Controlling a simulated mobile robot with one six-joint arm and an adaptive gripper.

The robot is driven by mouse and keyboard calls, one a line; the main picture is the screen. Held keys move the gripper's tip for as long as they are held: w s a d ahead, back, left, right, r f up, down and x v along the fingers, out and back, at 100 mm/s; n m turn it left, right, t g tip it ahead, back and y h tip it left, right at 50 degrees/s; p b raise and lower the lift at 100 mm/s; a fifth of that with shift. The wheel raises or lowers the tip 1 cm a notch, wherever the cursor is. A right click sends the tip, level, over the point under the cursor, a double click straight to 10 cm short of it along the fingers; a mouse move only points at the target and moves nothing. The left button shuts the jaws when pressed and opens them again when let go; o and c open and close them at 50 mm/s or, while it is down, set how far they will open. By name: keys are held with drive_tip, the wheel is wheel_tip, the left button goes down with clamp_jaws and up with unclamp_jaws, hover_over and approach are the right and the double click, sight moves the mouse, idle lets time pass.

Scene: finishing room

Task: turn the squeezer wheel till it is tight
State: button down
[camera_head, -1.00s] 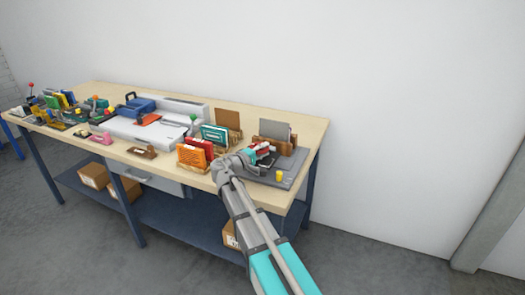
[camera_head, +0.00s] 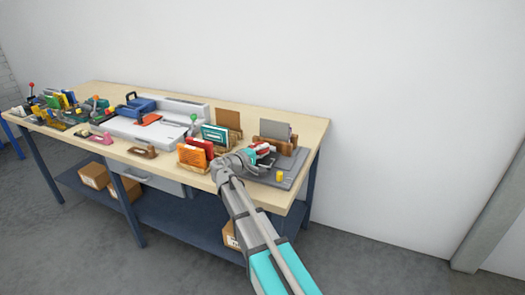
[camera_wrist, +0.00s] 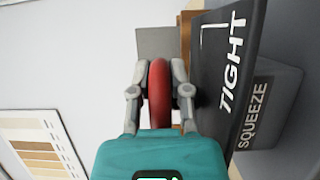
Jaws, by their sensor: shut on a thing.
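The squeezer wheel (camera_wrist: 159,95) is red and sits between the two fingers of my gripper (camera_wrist: 159,88) in the wrist view. The gripper is shut on it, one finger on each side. A dark panel (camera_wrist: 222,75) marked "TIGHT" with a white line stands just right of the wheel. A grey block (camera_wrist: 268,105) marked "SQUEEZE" lies beyond it. In the head view my gripper (camera_head: 257,160) is at the right end of the bench, over a grey base plate (camera_head: 284,182); the wheel is mostly hidden there.
A wooden holder with a grey card (camera_head: 275,131) is behind my gripper. Orange and red books in a rack (camera_head: 193,156) stand close to its left. The white wall behind is bare.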

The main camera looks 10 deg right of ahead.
drive_tip(key=shift+w+m+g+h, duration=0.1)
drive_tip(key=shift+m+g+h, duration=0.25)
drive_tip(key=shift+g, duration=0.25)
drive_tip(key=m+g, duration=0.1)
drive_tip(key=m+g+h, duration=0.1)
drive_tip(key=g, duration=0.1)
drive_tip(key=m+g, duration=0.1)
drive_tip(key=shift+a, duration=0.25)
drive_tip(key=shift+s+a+m+g+h, duration=0.1)
drive_tip(key=shift+s+m+g+h, duration=0.1)
drive_tip(key=shift+m+g, duration=0.5)
drive_tip(key=shift+s+a+m+g+h, duration=0.15)
drive_tip(key=shift+m+g, duration=0.2)
drive_tip(key=shift+g, duration=0.65)
drive_tip(key=shift+d, duration=0.1)
drive_tip(key=c, duration=0.9)
unclamp_jaws()
drive_tip(key=shift+o, duration=0.2)
